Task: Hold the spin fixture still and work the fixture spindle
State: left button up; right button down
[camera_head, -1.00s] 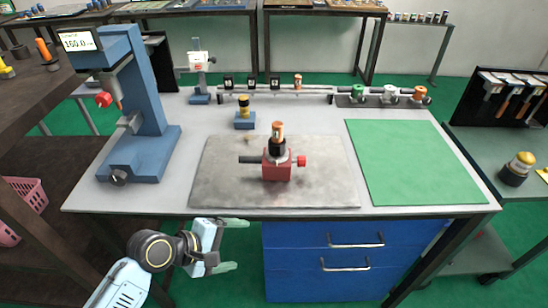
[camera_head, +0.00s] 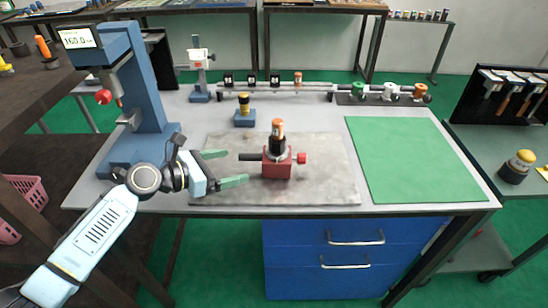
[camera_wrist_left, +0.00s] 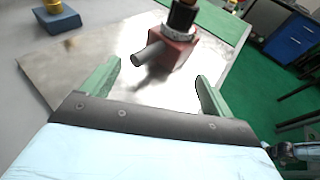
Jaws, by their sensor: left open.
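The spin fixture (camera_head: 277,168) is a red block on the metal plate at the middle of the table. Its spindle (camera_head: 277,138) stands upright on top, dark with an orange-brown cap. A dark bar (camera_head: 249,157) sticks out on its left and a red knob (camera_head: 301,158) on its right. My left gripper (camera_head: 232,168) is open and empty just left of the fixture, its green fingers pointing at the dark bar. In the left wrist view the red block (camera_wrist_left: 178,46) and the bar (camera_wrist_left: 152,55) lie ahead, beyond the fingertips and apart from them. My right gripper is not in view.
The metal plate (camera_head: 325,180) has bare room around the fixture. A blue press (camera_head: 145,100) stands at the left. A blue block with a yellow-black piece (camera_head: 244,115) sits behind. A green mat (camera_head: 415,160) lies clear at the right.

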aim_at(259, 160)
pick_arm(q)
jog(key=b+x, duration=0.1)
jog(key=x, duration=0.1)
jog(key=b+x, duration=0.2)
jog(key=shift+w+d+f, duration=0.1)
jog(key=shift+d+f, duration=0.2)
jog(key=x, duration=0.3)
jog(key=shift+d+r, duration=0.1)
jog(key=shift+d, duration=0.05)
jog(key=shift+w+d+b, duration=0.35)
jog(key=shift+w+d, duration=0.05)
jog(key=shift+d, duration=0.05)
jog(key=shift+w+d+f, duration=0.1)
jog(key=shift+d+f, duration=0.05)
jog(key=shift+f, duration=0.15)
jog(key=shift+c, duration=0.2)
jog(key=c, duration=1)
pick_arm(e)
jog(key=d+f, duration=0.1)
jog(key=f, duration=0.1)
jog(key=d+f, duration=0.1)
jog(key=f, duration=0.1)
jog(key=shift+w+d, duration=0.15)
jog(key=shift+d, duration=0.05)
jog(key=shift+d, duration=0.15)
